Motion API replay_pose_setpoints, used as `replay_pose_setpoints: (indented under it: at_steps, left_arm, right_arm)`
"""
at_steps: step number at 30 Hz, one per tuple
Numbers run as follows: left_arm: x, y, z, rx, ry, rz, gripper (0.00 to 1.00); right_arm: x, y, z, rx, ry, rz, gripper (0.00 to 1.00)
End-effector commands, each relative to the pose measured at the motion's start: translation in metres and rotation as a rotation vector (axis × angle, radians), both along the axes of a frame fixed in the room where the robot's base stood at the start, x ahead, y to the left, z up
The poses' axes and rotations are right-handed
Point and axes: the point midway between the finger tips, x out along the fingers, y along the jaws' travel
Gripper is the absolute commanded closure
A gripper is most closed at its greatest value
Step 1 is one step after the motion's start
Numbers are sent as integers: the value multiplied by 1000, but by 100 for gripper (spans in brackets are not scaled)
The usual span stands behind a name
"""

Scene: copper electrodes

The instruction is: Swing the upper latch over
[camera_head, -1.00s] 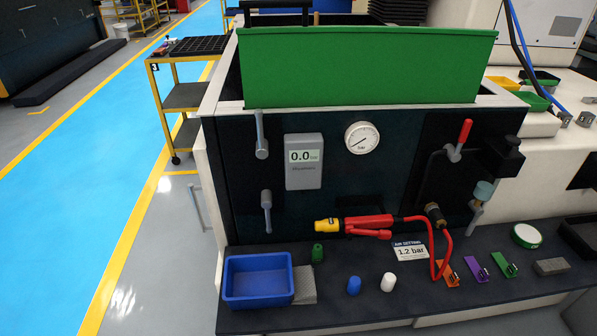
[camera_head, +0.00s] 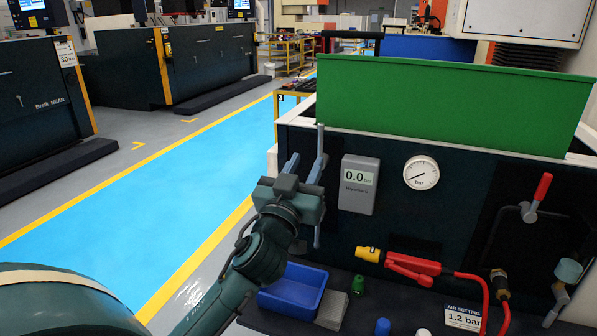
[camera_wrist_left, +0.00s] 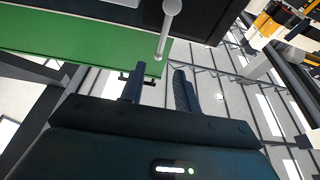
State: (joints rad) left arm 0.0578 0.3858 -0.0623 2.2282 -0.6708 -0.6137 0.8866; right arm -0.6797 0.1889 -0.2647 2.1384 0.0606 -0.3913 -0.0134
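The upper latch (camera_head: 320,140) is a grey lever on the dark front panel, upright, with its upper part showing above my left gripper (camera_head: 307,160). Its lower part is hidden behind the gripper. In the left wrist view the latch (camera_wrist_left: 169,22) is a pale rod with a round knob, and its thin end points toward the gap between the fingers of my left gripper (camera_wrist_left: 158,76). These fingers are spread and hold nothing. I cannot tell whether one touches the latch. My right gripper is not in view.
The lower latch (camera_head: 317,236) shows partly below my left gripper. A digital pressure display (camera_head: 358,186) and a round gauge (camera_head: 421,173) sit to the right. A green panel (camera_head: 440,105) rises above. A blue bin (camera_head: 293,290) stands below on the ledge. The aisle at left is clear.

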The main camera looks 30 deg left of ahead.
Motion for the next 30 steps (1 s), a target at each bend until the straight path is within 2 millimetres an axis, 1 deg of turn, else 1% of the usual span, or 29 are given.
replay_pose_setpoints:
  at_steps: [5,21,27,30]
  left_arm:
    - [14,3,7,2,0,1,68]
    - [74,17,25,3,3,0,68]
    - [75,17,23,0,3,-1,68]
    - [77,18,24,-1,3,-1,68]
  right_arm:
    - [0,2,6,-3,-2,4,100]
    - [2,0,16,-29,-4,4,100]
    - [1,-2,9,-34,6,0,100]
    - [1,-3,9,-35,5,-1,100]
